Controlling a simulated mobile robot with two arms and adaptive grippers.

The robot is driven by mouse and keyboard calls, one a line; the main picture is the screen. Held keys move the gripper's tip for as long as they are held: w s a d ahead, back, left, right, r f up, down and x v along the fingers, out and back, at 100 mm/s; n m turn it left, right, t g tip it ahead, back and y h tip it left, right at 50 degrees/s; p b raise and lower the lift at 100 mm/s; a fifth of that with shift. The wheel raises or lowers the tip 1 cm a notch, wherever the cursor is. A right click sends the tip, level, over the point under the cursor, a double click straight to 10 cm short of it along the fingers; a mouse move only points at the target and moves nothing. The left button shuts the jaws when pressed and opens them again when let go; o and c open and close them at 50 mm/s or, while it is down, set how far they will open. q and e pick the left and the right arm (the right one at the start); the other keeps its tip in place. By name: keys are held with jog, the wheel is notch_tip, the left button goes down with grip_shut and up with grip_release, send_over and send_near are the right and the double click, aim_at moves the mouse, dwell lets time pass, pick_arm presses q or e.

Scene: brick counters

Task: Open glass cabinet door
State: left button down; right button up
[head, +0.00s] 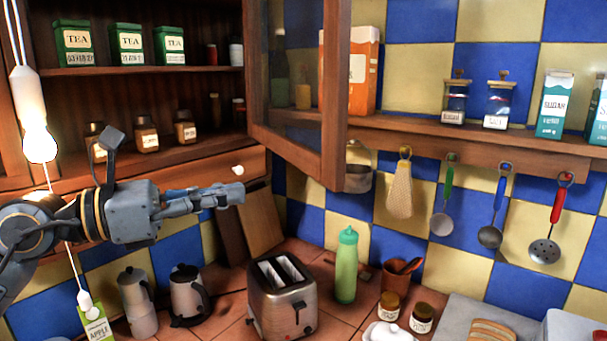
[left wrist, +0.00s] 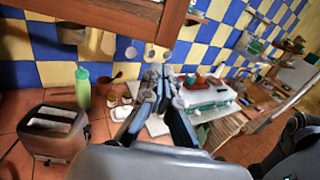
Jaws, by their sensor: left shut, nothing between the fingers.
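The glass cabinet door (head: 328,95) has a dark wooden frame and a see-through pane. In the head view it stands swung out from the cabinet, whose shelves (head: 140,70) are exposed at left. A wooden lower edge, apparently the door's, crosses the top of the left wrist view (left wrist: 125,14). My left gripper (head: 242,190) points right, below and left of the door's lower edge, and appears apart from it. Its fingers are together and empty; they also show in the left wrist view (left wrist: 155,80). My right gripper is not in view.
A drawer front with a white knob (head: 238,170) lies just behind my left fingertips. A toaster (head: 281,298), green bottle (head: 346,268) and kettle (head: 187,292) stand on the counter below. Ladles hang under the right shelf (head: 440,128). A lit bulb (head: 38,140) hangs at left.

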pick_arm(q)
jog(key=p, duration=0.5)
send_near(324, 179)
jog(key=x, duration=0.5)
jog(key=shift+w+d+r, duration=0.15)
jog(key=shift+d, duration=0.05)
jog(key=shift+w+d+p, duration=0.3)
jog(key=shift+d+p, duration=0.25)
jog(key=shift+d, duration=0.1)
jog(key=shift+f, duration=0.25)
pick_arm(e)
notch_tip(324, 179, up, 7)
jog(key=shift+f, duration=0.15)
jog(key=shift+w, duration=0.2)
